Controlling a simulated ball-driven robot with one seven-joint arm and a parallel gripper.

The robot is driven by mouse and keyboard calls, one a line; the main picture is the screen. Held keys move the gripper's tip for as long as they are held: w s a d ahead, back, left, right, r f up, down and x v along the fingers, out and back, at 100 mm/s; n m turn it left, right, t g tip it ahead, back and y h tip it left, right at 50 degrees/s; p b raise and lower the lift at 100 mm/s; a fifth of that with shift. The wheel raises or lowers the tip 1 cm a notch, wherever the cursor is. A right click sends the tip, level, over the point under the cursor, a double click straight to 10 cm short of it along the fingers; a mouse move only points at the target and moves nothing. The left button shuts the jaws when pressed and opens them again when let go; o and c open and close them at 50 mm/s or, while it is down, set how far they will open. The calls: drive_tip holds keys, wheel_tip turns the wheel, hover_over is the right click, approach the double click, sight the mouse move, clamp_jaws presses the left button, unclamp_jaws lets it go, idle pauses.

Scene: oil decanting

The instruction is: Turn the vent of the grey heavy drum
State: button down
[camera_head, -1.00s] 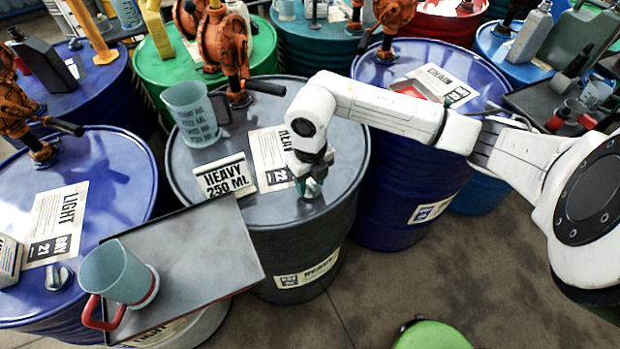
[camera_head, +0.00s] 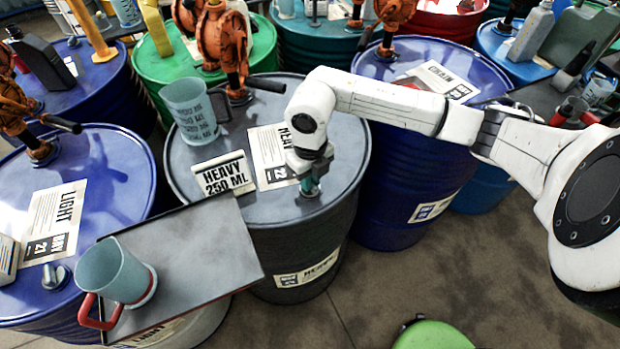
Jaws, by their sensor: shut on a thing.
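The grey heavy drum (camera_head: 255,208) stands in the middle, with a "HEAVY" label on its side and a large sheet (camera_head: 268,160) on its lid. My gripper (camera_head: 310,186) points down at the front right part of the lid, beside that sheet. It is shut on the vent, which is small and mostly hidden by the fingers. How far the vent is turned cannot be made out.
On the grey lid stand a clear jug (camera_head: 193,112), a "HEAVY 250 ML" card (camera_head: 223,175) and an orange pump (camera_head: 226,45) with a black handle. A tray (camera_head: 190,262) with a red-handled jug (camera_head: 112,270) is at the front left. Blue drums flank both sides.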

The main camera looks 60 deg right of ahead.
drive_tip(key=n+b, duration=0.4)
drive_tip(key=b, duration=0.1)
drive_tip(key=shift+d+f, duration=0.1)
drive_tip(key=shift+f, duration=0.25)
drive_tip(key=n+b, duration=0.4)
drive_tip(key=b, duration=0.2)
drive_tip(key=shift+n, duration=0.3)
drive_tip(key=n+b, duration=0.4)
drive_tip(key=shift+r+n, duration=0.15)
drive_tip(key=shift+n, duration=0.15)
drive_tip(key=shift+r+n+b, duration=0.2)
drive_tip(key=shift+n+b, duration=1.35)
drive_tip(key=shift+n, duration=0.45)
drive_tip(key=c, duration=1.1)
unclamp_jaws()
wheel_tip(320, 180, up, 11)
drive_tip(key=shift+f, duration=0.1)
